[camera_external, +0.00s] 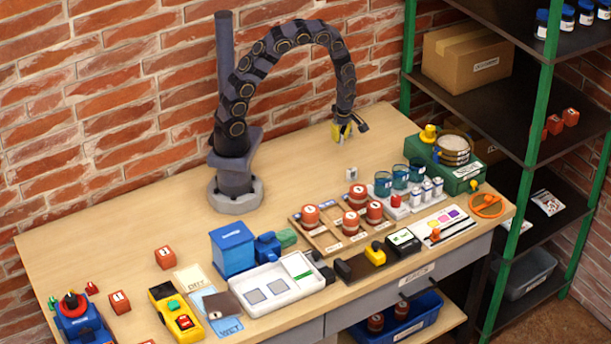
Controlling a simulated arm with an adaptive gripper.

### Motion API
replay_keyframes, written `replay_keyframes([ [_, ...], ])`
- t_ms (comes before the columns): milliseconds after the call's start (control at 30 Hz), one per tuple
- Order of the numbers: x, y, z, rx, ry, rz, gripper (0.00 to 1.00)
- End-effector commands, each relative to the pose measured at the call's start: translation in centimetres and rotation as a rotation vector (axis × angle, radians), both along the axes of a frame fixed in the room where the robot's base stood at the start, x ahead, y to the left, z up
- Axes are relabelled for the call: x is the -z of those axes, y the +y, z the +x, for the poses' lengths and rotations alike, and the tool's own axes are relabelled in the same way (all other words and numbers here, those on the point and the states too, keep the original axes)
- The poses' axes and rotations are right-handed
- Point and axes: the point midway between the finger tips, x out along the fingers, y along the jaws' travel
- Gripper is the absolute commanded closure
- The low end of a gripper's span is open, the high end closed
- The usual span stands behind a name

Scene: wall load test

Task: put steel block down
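My gripper (342,132) hangs from the curved dark arm, pointing down over the back right part of the table.
A blue box (232,249) and white tray (272,290) stand at the front. The table's back left is clear.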

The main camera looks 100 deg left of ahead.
Motion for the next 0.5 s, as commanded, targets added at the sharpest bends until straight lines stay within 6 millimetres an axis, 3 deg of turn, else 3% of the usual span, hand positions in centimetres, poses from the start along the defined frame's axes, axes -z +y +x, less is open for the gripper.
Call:
replay_keyframes([
  [100,2.0,-0.1,-0.1,0.001,0.004,-0.004,1.00],
  [500,6.1,-0.1,-0.1,0.004,0.002,-0.002,1.00],
])
